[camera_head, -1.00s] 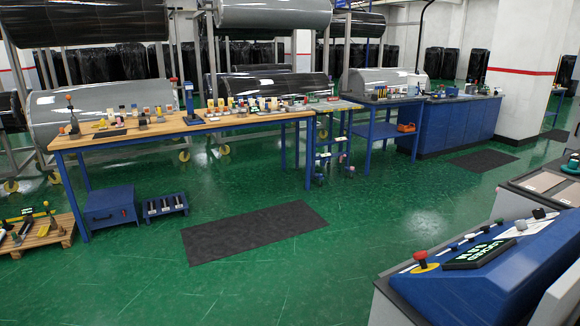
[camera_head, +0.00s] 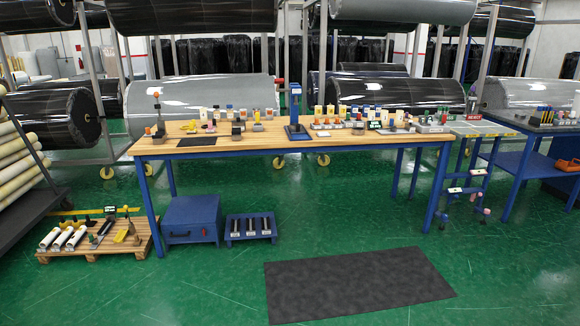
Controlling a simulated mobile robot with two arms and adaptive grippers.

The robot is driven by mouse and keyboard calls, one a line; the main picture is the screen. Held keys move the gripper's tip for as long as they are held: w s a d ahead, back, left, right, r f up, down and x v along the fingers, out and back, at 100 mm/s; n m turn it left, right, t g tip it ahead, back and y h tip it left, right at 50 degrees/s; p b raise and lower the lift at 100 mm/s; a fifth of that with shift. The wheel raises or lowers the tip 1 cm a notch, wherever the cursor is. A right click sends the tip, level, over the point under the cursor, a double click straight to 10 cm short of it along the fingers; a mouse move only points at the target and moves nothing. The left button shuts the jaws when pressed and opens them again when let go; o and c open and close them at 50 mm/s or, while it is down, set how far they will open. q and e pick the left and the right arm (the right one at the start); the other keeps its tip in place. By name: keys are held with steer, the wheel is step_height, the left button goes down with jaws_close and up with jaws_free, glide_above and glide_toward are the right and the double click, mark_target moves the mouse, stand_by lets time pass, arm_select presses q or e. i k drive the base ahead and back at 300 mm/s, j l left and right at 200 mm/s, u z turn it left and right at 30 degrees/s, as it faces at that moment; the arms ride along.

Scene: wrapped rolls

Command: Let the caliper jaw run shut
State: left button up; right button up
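The long wooden-topped workbench (camera_head: 240,143) with blue legs stands ahead of me and carries many small tools and parts. I cannot make out which of them is the caliper; they are too small at this distance. A blue upright stand (camera_head: 296,105) rises near the middle of the bench. A yellow item (camera_head: 189,127) and a dark flat pad (camera_head: 197,141) lie on its left part. Neither of my grippers shows in the head view.
A dark floor mat (camera_head: 358,284) lies before the bench. A blue box (camera_head: 192,219) and a blue rack (camera_head: 250,228) stand under it. A pallet (camera_head: 130,247) with tools is at left. A blue table (camera_head: 535,170) stands at right. Green floor is clear in front.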

mark_target(394, 128)
steer(key=i+l+z, duration=0.3)
steer(key=i, duration=0.35)
steer(key=i+z, duration=0.3)
steer(key=i, duration=0.35)
steer(key=i+j+z, duration=0.15)
steer(key=i+z, duration=0.15)
steer(key=i, duration=0.35)
steer(key=i+j+z, duration=0.3)
steer(key=i, duration=0.4)
